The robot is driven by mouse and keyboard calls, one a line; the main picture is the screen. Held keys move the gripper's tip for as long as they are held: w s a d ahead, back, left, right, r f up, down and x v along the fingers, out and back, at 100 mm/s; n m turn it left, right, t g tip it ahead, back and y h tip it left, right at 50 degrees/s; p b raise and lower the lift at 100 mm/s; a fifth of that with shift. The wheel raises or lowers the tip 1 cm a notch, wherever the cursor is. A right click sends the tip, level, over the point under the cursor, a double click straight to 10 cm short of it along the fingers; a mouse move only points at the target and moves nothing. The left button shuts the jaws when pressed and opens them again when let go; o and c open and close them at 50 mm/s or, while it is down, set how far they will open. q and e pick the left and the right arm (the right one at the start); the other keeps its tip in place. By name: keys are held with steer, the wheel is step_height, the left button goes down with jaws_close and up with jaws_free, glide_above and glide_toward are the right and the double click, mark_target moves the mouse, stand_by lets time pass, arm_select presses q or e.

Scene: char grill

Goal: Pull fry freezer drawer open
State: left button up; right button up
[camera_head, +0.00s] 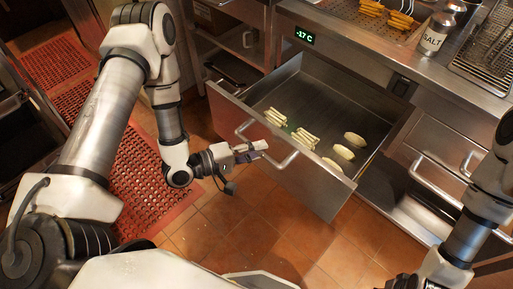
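The fry freezer drawer (300,187) is pulled well out from under the counter, below a green "-17 C" display (304,36). Cut fries and whole pale potatoes (350,139) lie on its floor. A curved metal handle (287,162) runs along its front panel. My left gripper (258,149) is at the drawer's front, by the middle of the handle; its fingers overlap the handle in the picture, and I cannot tell if they are closed on it. My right arm is at the right edge; its gripper is not visible.
The counter above holds a salt shaker (432,38), a tray of fries (372,8) and a wire rack (488,50). Another closed drawer with a handle (436,184) is at right. Red mats (140,185) lie on the tiled floor at left. Tiles in front of the drawer are clear.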

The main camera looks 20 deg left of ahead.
arm_select(q)
steer(key=shift+o, duration=0.5)
steer(key=shift+s+a, duration=0.1)
steer(key=shift+a, duration=0.1)
steer(key=v, duration=1.1)
steer(key=shift+s+r, duration=0.15)
steer(key=shift+s, duration=0.1)
steer(key=shift+a, duration=0.1)
